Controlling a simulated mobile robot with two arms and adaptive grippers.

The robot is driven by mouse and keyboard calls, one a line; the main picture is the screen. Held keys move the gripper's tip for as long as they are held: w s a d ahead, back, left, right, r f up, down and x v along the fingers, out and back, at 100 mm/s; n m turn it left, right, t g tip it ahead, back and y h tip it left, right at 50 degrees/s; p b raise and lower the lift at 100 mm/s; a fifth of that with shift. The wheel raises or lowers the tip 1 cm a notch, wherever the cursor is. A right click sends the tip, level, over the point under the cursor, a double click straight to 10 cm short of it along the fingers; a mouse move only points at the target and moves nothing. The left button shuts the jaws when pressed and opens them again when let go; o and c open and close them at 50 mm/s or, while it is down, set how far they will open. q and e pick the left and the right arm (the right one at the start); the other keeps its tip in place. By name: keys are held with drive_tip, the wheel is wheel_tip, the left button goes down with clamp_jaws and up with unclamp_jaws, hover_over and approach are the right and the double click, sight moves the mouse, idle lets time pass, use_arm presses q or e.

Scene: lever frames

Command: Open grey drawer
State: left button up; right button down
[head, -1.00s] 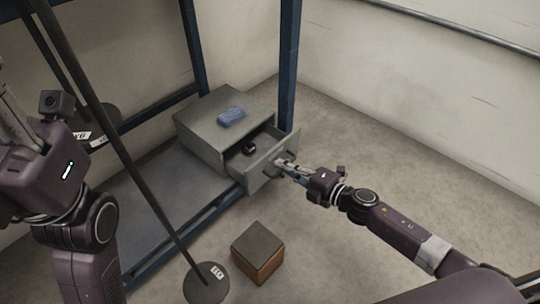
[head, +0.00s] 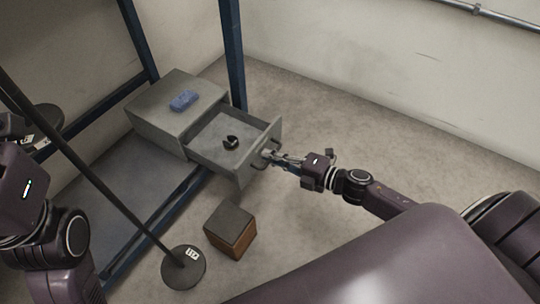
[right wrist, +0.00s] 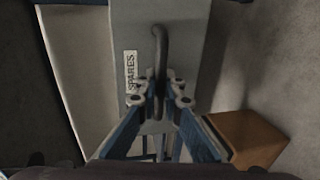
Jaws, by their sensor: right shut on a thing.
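The grey drawer (head: 258,154) stands well out of its grey cabinet (head: 160,111), which sits on a low shelf of a blue frame. A small black object (head: 230,142) lies inside the drawer. My right gripper (head: 272,156) is shut on the drawer's handle. In the right wrist view the fingers (right wrist: 160,92) close around the dark bar handle (right wrist: 158,50), beside a label reading SPARES (right wrist: 131,77). My left arm is at the left edge of the head view, and its fingers are not visible.
A blue item (head: 184,101) lies on top of the cabinet. A brown box with a dark top (head: 231,231) stands on the floor in front of the shelf. A thin dark pole rises from a round base (head: 184,267) nearby. The floor right of the drawer is clear.

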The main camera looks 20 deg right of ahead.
drive_tip(key=c, duration=2.3)
unclamp_jaws()
drive_tip(key=shift+c, duration=0.2)
drive_tip(key=v, duration=1.2)
drive_tip(key=shift+a, duration=0.1)
